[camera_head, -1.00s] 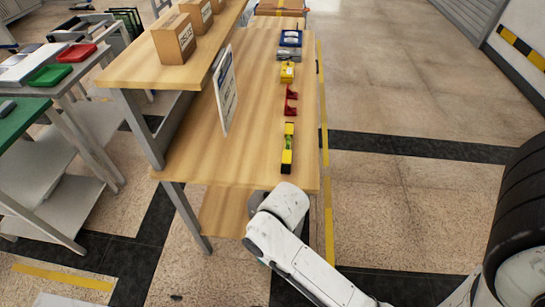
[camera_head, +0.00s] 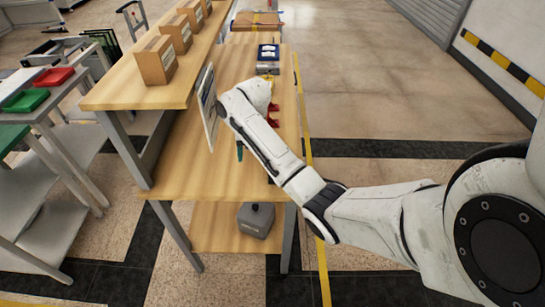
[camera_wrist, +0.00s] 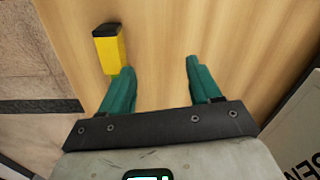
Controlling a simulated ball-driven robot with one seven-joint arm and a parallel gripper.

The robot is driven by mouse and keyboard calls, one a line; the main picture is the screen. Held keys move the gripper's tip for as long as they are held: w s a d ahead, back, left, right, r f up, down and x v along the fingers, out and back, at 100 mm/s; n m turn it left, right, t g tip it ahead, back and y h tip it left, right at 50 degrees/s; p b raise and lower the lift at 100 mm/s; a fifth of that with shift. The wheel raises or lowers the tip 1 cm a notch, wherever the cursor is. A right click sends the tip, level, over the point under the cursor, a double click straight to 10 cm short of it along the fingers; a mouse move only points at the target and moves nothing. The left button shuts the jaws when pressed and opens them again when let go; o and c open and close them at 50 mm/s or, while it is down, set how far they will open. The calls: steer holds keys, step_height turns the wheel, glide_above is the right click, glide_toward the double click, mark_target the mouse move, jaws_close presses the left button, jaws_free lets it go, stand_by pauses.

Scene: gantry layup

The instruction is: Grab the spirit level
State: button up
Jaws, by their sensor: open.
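The spirit level (camera_wrist: 112,52) shows in the wrist view as a yellow bar with a black end cap, on the wooden bench top. Its lower part runs behind my left finger, so the rest is hidden. In the head view my arm covers most or all of it. My gripper (camera_wrist: 160,78) has two green fingers, spread apart and empty, with bare wood between them. The level is at the left finger, not between the two fingers. I cannot tell whether that finger touches it. In the head view a green fingertip (camera_head: 239,151) shows below my wrist.
Red clamps (camera_head: 273,115) lie partly behind my arm, with a blue item (camera_head: 268,52) farther back. A placard (camera_head: 207,105) stands left of my wrist. Cardboard boxes (camera_head: 155,61) sit on the raised shelf. A grey weight (camera_head: 256,220) is on the lower shelf. The front bench top is clear.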

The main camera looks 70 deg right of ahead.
steer(key=s+d+r, duration=0.1)
steer(key=d, duration=0.2)
steer(key=s+d+r+m, duration=0.1)
steer(key=d, duration=0.2)
steer(key=s+d+r+m, duration=0.1)
steer(key=d, duration=0.2)
steer(key=shift+s+d+r+g, duration=0.1)
steer(key=shift+s+g, duration=0.2)
steer(key=shift+s, duration=0.05)
step_height(320, 180, down, 5)
steer(key=shift+a+f+p, duration=0.15)
steer(key=shift+f+p, duration=0.2)
steer(key=shift+f, duration=1)
steer(key=shift+a+f+p, duration=0.1)
steer(key=shift+f+p, duration=0.2)
steer(key=shift+f, duration=1)
steer(key=shift+c, duration=0.2)
jaws_close()
steer(key=shift+w+r, duration=0.1)
